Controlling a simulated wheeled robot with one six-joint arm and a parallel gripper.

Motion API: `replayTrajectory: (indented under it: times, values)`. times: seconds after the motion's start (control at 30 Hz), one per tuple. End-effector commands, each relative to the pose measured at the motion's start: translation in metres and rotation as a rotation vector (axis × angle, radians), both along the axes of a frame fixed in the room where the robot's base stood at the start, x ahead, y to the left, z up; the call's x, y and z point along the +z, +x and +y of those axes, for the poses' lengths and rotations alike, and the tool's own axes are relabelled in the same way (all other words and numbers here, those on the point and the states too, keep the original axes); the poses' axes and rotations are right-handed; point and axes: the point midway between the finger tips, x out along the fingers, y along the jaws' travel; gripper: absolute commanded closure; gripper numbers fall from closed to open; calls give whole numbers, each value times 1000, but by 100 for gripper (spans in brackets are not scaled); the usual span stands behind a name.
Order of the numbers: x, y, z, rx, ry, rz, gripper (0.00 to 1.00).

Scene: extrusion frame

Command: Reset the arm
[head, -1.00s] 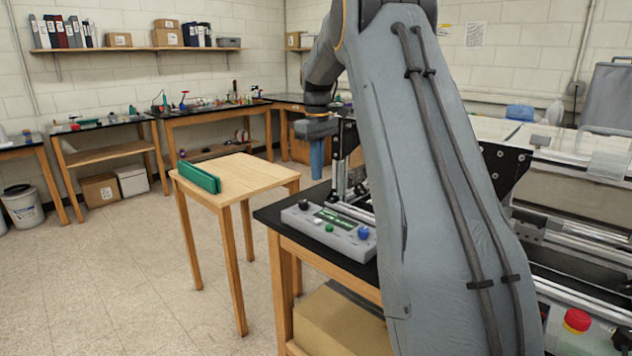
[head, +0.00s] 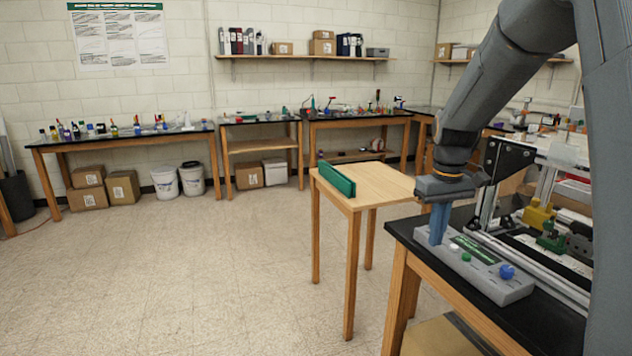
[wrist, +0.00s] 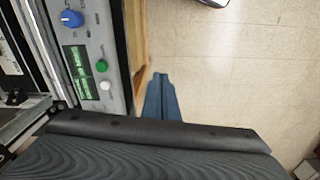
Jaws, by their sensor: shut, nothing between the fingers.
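My gripper (head: 436,238) hangs with its blue fingers pointing down, in front of the left end of the grey control box in the head view. In the wrist view my gripper (wrist: 161,76) shows its blue fingers together with nothing between them, over the floor just right of the bench edge. My grey arm comes down from the upper right of the head view. The control box (head: 505,283) lies on the black bench top with a blue knob, a green button and a white button. It also shows in the wrist view (wrist: 88,18), left of the fingers.
The black bench (head: 450,290) carries an extrusion frame (head: 487,207) and yellow and green parts. A small wooden table (head: 385,180) holds a green upright object (head: 336,179). Benches line the back wall. The floor (head: 190,270) at left is clear.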

Motion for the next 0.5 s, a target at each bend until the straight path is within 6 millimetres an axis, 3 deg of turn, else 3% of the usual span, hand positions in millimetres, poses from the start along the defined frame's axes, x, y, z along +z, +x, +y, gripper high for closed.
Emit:
replayTrajectory:
  times: [0.1, 0.3, 0.4, 0.5]
  values:
    - [-23, -54, 33, -45, 4, -10, 100]
    - [-60, -148, 74, -127, 13, -29, 100]
    - [-75, -186, 85, -159, 19, -36, 100]
    - [-84, -213, 92, -181, 22, -41, 100]
